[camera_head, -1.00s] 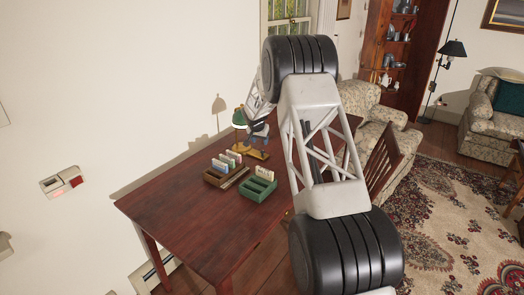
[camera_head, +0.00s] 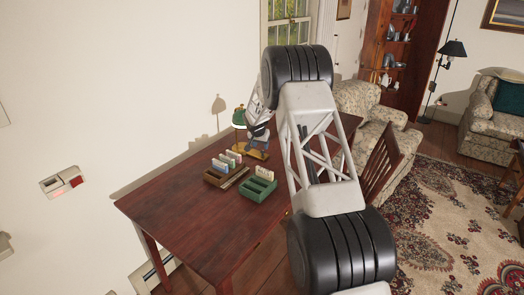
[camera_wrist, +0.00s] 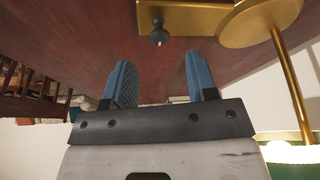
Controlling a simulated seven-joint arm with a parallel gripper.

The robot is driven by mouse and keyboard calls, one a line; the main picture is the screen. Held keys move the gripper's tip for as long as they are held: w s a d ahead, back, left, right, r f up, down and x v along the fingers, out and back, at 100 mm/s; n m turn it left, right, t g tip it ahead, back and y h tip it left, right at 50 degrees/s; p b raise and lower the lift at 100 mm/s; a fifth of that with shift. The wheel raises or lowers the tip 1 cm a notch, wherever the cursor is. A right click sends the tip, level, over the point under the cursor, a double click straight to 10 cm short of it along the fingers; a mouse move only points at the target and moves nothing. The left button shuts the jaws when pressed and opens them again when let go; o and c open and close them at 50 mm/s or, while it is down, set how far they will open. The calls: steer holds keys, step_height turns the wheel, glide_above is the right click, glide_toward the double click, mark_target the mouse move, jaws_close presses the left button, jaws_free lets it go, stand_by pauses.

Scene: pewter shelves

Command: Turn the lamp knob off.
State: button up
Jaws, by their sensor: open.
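The lamp has a green shade (camera_head: 239,117) and a brass base, and stands on the far part of the wooden table. In the wrist view, which looks upside down, its brass stem (camera_wrist: 290,85) and round base (camera_wrist: 262,20) are at the right. The underside of the green shade (camera_wrist: 295,165) looks bright at the lower right. A small dark knob (camera_wrist: 159,33) sticks out from a brass piece at top centre. My gripper (camera_wrist: 160,75) is open, its blue fingers apart and empty, with the knob ahead, roughly between their lines. My gripper partly hides the lamp in the head view.
The dark wooden table (camera_head: 170,215) holds a brown box of cards (camera_head: 216,178) and a green tray (camera_head: 258,188) in front of the lamp. A wall is close behind. A wooden chair (camera_head: 380,165) stands at the right. The table's near left part is clear.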

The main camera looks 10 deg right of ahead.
mark_target(262, 151)
steer(key=shift+x, duration=2.25)
steer(key=c, duration=0.9)
